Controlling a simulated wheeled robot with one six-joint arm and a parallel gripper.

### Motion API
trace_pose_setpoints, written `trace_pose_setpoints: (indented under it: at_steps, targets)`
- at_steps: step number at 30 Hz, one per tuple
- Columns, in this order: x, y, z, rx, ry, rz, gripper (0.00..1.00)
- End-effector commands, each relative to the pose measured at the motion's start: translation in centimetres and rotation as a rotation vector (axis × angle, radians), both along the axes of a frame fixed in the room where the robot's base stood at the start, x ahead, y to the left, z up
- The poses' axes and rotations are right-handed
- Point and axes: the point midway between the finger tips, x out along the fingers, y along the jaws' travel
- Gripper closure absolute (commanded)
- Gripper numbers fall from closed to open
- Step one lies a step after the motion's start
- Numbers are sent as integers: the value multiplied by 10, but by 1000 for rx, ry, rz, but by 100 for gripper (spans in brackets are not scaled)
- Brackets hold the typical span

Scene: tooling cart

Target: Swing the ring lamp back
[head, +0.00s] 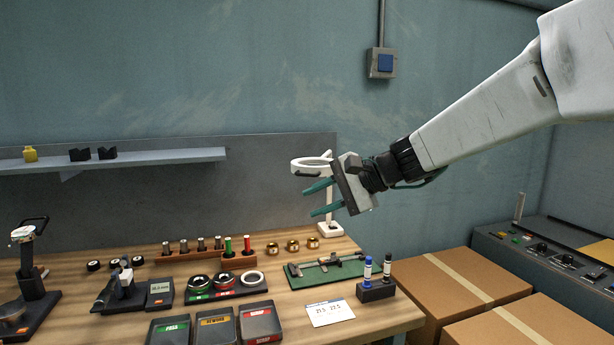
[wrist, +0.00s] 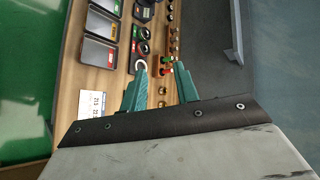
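The ring lamp (head: 311,166) is white, with a round head on an upright post. Its base (head: 330,229) stands at the back right of the wooden bench. In the head view my gripper (head: 318,198) overlaps the lamp's post and lies just below the ring head; I cannot tell whether they touch. The two green fingers are spread apart with nothing seen between them. In the wrist view my gripper (wrist: 158,80) is also open above the bench, and the lamp does not show there.
The bench (head: 290,305) carries a green caliper tray (head: 325,270), a marker holder (head: 376,290), a peg rack (head: 212,262) and three labelled bins (head: 215,327). A shelf (head: 130,160) runs along the left wall. Cardboard boxes (head: 460,285) stand at the right.

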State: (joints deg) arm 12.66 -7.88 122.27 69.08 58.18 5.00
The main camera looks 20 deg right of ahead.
Motion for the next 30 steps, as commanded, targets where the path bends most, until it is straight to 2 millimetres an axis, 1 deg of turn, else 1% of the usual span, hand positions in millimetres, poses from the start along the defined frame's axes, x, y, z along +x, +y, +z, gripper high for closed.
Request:
trace_pose_setpoints:
  at_steps: [1,3,6,7,9,12,14,24,30]
  targets:
    - [32,-15,3,86,2,-80,69]
    - [66,-33,10,195,-2,-180,69]
    - [101,-56,15,307,-8,-283,69]
    - [108,-62,16,331,-10,-305,69]
    - [120,-70,18,371,-13,-342,69]
    - [131,-72,17,396,-13,-363,69]
    - [136,-68,16,399,-13,-365,69]
    - [176,-36,4,397,-12,-361,69]
    - [185,-28,2,396,-14,-363,69]
